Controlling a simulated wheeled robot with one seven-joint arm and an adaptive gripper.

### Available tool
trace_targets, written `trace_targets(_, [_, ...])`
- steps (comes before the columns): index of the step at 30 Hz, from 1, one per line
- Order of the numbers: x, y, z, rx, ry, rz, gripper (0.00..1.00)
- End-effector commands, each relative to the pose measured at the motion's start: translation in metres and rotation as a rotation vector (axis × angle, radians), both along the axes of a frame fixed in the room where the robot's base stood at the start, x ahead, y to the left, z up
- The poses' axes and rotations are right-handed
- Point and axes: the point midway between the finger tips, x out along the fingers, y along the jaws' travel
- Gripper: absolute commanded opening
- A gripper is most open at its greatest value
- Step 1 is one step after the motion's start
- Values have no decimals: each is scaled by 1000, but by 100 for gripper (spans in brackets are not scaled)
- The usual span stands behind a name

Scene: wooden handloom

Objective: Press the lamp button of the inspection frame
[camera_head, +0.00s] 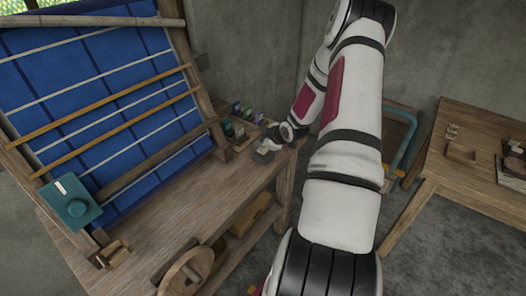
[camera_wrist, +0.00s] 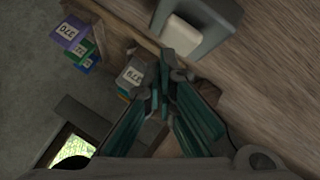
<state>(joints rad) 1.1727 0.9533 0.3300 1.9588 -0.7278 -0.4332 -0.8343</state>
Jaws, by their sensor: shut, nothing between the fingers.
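The large slanted wooden frame with blue cloth and bars (camera_head: 90,85) stands at the left in the head view; I take it for the inspection frame. A teal box with a round knob and a white strip (camera_head: 72,203) sits at its lower left. A small grey box (camera_head: 263,157) lies on the bench; the wrist view shows a grey box with a raised cream block (camera_wrist: 181,35), possibly the button, though I cannot tell. My gripper (camera_wrist: 165,62) is shut and empty, its tips close to the grey box's edge. Contact is not clear. In the head view my gripper is small beside the box.
Several coloured, numbered packets (camera_wrist: 70,38) stand in a wooden holder behind the grey box. The bench top (camera_head: 170,205) is otherwise fairly clear. A wooden wheel (camera_head: 187,272) is at the bench's front. A second table (camera_head: 480,195) with small items stands at the right.

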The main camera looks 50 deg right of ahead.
Motion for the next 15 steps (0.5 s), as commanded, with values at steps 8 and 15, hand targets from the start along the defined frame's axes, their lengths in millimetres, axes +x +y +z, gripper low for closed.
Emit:
trace_targets(8, [0, 0, -8, 0, -1, 1, 0])
trace_targets(15, [0, 0, -8, 0, 0, 0, 0])
